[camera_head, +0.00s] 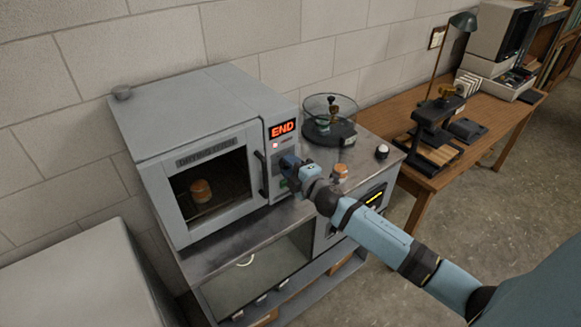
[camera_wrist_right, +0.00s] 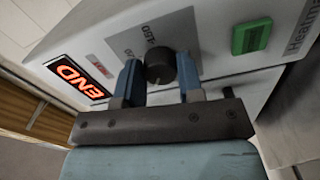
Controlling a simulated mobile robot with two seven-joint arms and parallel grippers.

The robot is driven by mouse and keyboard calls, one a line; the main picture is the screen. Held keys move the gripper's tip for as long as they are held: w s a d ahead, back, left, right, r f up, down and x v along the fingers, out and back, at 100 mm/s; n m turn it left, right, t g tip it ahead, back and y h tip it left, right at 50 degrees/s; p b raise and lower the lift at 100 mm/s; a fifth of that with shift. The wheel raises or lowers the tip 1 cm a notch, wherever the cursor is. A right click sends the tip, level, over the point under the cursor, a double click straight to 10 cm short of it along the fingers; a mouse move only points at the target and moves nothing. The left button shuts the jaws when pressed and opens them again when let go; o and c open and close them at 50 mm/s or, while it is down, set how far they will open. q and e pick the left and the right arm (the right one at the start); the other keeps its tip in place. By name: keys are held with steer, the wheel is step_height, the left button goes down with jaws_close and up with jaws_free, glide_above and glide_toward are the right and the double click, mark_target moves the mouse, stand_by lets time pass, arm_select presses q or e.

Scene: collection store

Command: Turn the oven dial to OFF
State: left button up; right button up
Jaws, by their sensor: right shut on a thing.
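The grey drying oven (camera_head: 190,140) stands on a metal bench and its display (camera_head: 283,129) reads END in red. Its door is shut, with a small orange-brown pot (camera_head: 201,191) behind the glass. In the right wrist view the black oven dial (camera_wrist_right: 160,68) sits on a grey panel, with END on the display (camera_wrist_right: 77,80) beside it. My right gripper (camera_wrist_right: 158,82) has its two blue fingers shut on the dial, one on each side. In the head view my right gripper (camera_head: 290,163) covers the dial. The dial's exact setting cannot be read. My left gripper is not in view.
A green button (camera_wrist_right: 251,36) is on the panel near the dial. A round glass vessel (camera_head: 330,120) and a small orange jar (camera_head: 341,171) stand on the bench right of the oven. A wooden desk (camera_head: 470,130) with a lamp stands further right.

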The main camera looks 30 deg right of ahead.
steer(key=shift+r+n, duration=0.1)
steer(key=shift+n, duration=3.7)
steer(key=o, duration=0.9)
